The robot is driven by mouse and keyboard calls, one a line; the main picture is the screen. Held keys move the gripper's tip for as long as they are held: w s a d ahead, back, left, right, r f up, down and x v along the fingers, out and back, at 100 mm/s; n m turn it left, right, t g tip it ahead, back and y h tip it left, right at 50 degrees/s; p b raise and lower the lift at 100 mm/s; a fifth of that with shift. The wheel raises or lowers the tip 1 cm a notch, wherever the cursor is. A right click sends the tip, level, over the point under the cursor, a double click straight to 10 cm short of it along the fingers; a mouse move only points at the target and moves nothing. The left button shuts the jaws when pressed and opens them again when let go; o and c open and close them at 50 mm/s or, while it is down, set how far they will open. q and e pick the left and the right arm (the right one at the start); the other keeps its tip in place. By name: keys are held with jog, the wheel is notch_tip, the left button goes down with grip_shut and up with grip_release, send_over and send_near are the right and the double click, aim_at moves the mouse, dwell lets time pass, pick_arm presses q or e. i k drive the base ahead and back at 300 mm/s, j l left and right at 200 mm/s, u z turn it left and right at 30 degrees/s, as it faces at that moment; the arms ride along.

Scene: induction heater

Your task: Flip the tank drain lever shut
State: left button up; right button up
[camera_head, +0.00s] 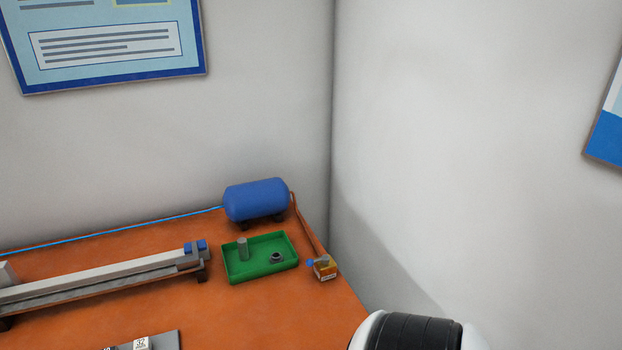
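A blue tank (256,200) lies on its side at the back right corner of the orange table. A thin copper-coloured pipe (308,226) runs from its right end along the table's right edge to a small brass-coloured block (325,268). A small blue part (310,263) sticks out at the block's left side; it looks like the drain lever, but it is too small to tell its position. Neither of my grippers is in view. A white and black rounded part of my own body shows at the bottom right.
A green tray (238,278) with a grey cylinder (243,249) and a dark ring (277,258) sits left of the brass block. A long grey rail (100,281) lies further left. Walls stand behind and to the right. The table front is partly clear.

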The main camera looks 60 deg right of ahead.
aim_at(325, 259)
jog(key=z, duration=2)
